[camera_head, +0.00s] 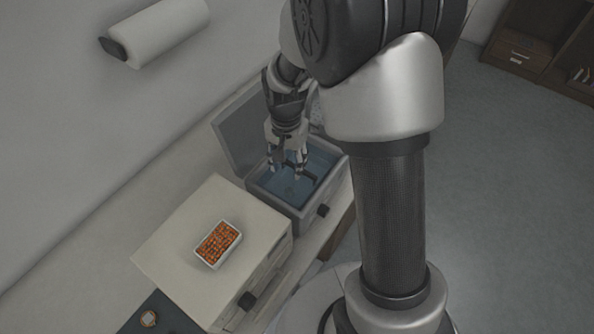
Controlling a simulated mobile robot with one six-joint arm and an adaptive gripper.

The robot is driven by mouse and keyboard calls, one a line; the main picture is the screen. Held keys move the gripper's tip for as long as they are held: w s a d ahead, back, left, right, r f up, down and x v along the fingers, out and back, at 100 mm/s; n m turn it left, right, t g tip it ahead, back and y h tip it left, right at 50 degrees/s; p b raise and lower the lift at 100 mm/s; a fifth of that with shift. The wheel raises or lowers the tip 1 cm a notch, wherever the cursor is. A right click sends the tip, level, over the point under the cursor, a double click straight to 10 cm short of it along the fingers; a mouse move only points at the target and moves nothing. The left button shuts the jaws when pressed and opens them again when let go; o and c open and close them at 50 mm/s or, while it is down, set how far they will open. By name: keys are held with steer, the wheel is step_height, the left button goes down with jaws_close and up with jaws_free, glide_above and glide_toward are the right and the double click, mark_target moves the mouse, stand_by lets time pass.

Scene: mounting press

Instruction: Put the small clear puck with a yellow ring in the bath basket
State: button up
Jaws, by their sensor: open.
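My gripper (288,168) points down into the open grey bath (273,203), with its fingers spread apart. Blue liquid or a blue interior shows around and below the fingers. A dark shape (311,176) beside the fingers may be part of the basket, but I cannot tell. A tiny mark lies below the fingertips; I cannot tell whether it is the clear puck with a yellow ring. A small round piece with a pale rim and a brownish centre (148,318) lies on a dark blue surface at the lower left.
The bath's grey lid (236,132) stands raised behind it. A cream box-shaped machine (180,240) stands left of the bath, with a white tray of orange pieces (218,244) on top. A white roll (155,32) hangs on the wall. My arm column hides the middle right.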

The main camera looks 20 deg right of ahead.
steer(key=s+r+n+t, duration=0.1)
steer(key=s+r+n, duration=0.1)
steer(key=s+r, duration=0.45)
steer(key=s+r+n+t, duration=0.1)
steer(key=s+r+n, duration=0.15)
steer(key=r, duration=0.65)
steer(key=s+r+n+t, duration=0.2)
steer(key=s+r+n, duration=0.2)
steer(key=s, duration=0.8)
steer(key=shift+s+r+t, duration=0.2)
steer(key=shift+r+t, duration=0.1)
steer(key=shift+r, duration=0.35)
step_height(320, 180, down, 5)
steer(key=b, duration=0.4)
steer(key=shift+r+b, duration=0.15)
steer(key=shift+b, duration=0.2)
